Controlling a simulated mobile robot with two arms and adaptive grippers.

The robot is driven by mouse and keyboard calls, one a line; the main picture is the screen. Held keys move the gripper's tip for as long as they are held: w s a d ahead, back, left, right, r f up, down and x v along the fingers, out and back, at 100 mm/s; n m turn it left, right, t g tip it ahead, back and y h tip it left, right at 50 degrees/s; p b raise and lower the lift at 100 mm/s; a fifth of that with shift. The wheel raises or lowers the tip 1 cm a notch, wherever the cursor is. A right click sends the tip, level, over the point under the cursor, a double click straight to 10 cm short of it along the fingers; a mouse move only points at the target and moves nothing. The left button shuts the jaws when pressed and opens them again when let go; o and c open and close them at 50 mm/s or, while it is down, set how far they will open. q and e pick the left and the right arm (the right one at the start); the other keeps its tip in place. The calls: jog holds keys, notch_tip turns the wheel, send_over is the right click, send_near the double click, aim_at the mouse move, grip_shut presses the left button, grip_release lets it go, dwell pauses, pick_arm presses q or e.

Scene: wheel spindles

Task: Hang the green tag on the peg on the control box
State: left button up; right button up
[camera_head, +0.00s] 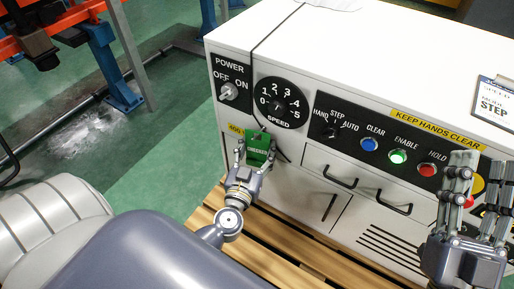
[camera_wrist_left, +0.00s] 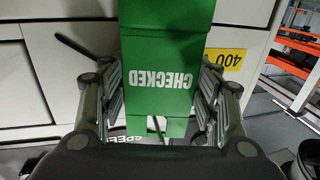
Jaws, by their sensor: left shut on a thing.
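The green tag (camera_head: 259,146), printed "CHECKED", is between the fingers of my left gripper (camera_head: 254,160), which is shut on it. The tag is in front of the white control box (camera_head: 285,195), just below the speed dial (camera_head: 280,103). In the left wrist view the tag (camera_wrist_left: 165,75) fills the middle, with a finger on each side. I cannot make out the peg clearly; the tag and fingers cover part of the panel. My right gripper (camera_head: 480,185) is at the right, fingers apart and pointing up, with nothing seen between them.
A thin black cord (camera_head: 251,70) runs down the box front behind the tag. A power switch (camera_head: 229,91), a blue button (camera_head: 369,144) and drawer handles (camera_head: 341,178) are nearby. A clipboard (camera_head: 494,101) lies on top. Wooden slats (camera_head: 260,240) are below.

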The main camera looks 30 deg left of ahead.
pick_arm(q)
jog(key=shift+a, duration=0.1)
jog(key=shift+c, duration=0.2)
jog(key=o, duration=1.3)
jog(key=shift+w+f, duration=0.1)
jog(key=shift+s, duration=0.45)
jog(key=v, duration=1.1)
jog(key=shift+s, duration=0.15)
